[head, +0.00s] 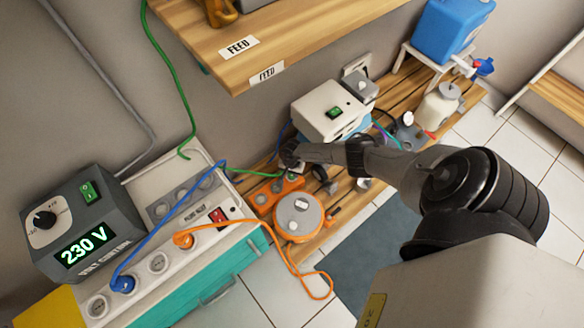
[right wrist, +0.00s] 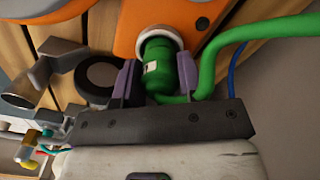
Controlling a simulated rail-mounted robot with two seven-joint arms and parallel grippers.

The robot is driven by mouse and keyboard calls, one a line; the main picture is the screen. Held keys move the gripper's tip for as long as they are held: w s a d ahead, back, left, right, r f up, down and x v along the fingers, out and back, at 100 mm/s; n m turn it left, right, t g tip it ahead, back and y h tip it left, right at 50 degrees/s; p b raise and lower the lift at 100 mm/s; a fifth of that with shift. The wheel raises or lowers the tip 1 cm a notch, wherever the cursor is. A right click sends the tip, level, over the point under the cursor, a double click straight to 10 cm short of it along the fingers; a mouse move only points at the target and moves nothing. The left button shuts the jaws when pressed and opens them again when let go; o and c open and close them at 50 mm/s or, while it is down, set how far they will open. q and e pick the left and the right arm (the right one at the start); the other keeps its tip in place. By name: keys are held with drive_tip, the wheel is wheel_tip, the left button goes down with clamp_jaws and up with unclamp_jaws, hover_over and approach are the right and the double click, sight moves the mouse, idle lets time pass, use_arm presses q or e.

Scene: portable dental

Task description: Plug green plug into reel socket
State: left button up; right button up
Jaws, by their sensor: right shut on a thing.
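My right gripper (head: 290,158) reaches in from the right over the back of the orange reel (head: 272,192). In the right wrist view its two fingers (right wrist: 158,80) are shut on the green plug (right wrist: 158,68). The plug's front end is at the pale round rim of a reel socket (right wrist: 168,37) in the orange body. Plug and socket look lined up, but I cannot tell how deep the plug sits. The green cable (right wrist: 210,62) bends away to the right. In the head view the gripper hides the plug. My left gripper is not in view.
A 230 V voltage box (head: 85,228) and a white socket strip (head: 155,262) with blue and orange plugs stand at left. A white box with a green switch (head: 328,110) stands behind the gripper. A wooden shelf (head: 275,40) overhangs above. Dark cables lie near the reel.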

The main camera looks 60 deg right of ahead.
drive_tip(key=shift+f, duration=0.3)
drive_tip(key=o, duration=1)
drive_tip(key=shift+o, duration=0.2)
drive_tip(key=shift+r+p, duration=0.5)
drive_tip(key=shift+r, duration=0.1)
wheel_tip(320, 180, up, 11)
drive_tip(key=p, duration=0.8)
drive_tip(key=shift+f, duration=0.1)
drive_tip(key=shift+r+p, duration=0.55)
drive_tip(key=shift+r, duration=0.4)
